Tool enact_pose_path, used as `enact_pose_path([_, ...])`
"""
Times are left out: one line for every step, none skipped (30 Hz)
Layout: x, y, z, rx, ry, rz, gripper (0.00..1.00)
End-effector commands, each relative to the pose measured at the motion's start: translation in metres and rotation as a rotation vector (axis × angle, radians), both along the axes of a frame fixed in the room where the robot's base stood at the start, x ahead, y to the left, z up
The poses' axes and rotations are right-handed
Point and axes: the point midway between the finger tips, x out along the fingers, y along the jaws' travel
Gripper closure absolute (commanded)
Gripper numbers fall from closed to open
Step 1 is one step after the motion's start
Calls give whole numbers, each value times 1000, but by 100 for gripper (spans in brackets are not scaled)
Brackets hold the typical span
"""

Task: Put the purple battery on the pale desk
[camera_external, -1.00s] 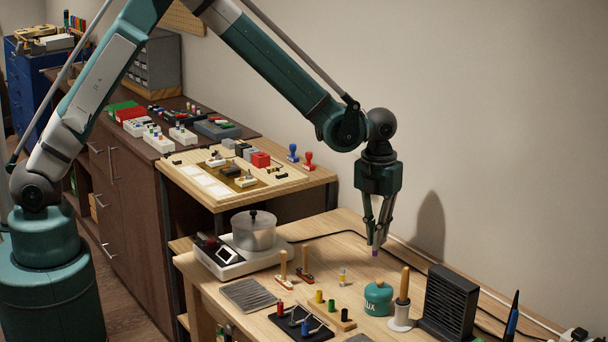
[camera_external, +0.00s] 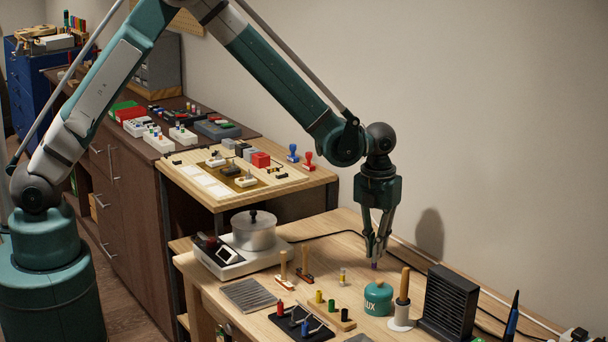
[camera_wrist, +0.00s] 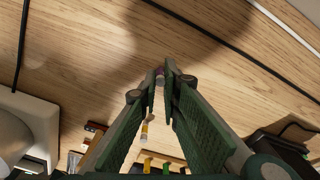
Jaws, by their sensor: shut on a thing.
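My gripper (camera_external: 375,255) is shut on the purple battery (camera_external: 374,265), a small purple cylinder at its fingertips. The battery is low over the pale desk (camera_external: 345,225), in the clear area towards the wall; I cannot tell whether it touches the wood. In the wrist view, the battery (camera_wrist: 160,74) shows as a purple end between the fingertips (camera_wrist: 166,72), mostly hidden by them, with bare desk (camera_wrist: 90,45) around it.
A yellow-banded battery (camera_external: 342,277) stands nearby. A pot on a white machine (camera_external: 252,240) is at left. A black cable runs behind.

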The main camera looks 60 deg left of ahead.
Motion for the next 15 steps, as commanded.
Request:
enact_pose_path([0, 0, -1, 0, 0, 0, 100])
enact_pose_path([0, 0, -2, 0, 0, 0, 100])
enact_pose_path([0, 0, -3, 0, 0, 0, 100])
enact_pose_path([0, 0, -4, 0, 0, 0, 100])
enact_pose_path([0, 0, -4, 0, 0, 0, 92])
enact_pose_path([0, 0, -3, 0, 0, 0, 86])
enact_pose_path([0, 0, -3, 0, 0, 0, 82])
enact_pose_path([0, 0, -3, 0, 0, 0, 78])
enact_pose_path([0, 0, -3, 0, 0, 0, 78])
enact_pose_path([0, 0, -3, 0, 0, 0, 78])
enact_pose_path([0, 0, -3, 0, 0, 0, 78])
enact_pose_path([0, 0, -3, 0, 0, 0, 78])
enact_pose_path([0, 0, -3, 0, 0, 0, 78])
enact_pose_path([0, 0, -3, 0, 0, 0, 78])
enact_pose_path([0, 0, -3, 0, 0, 0, 78])
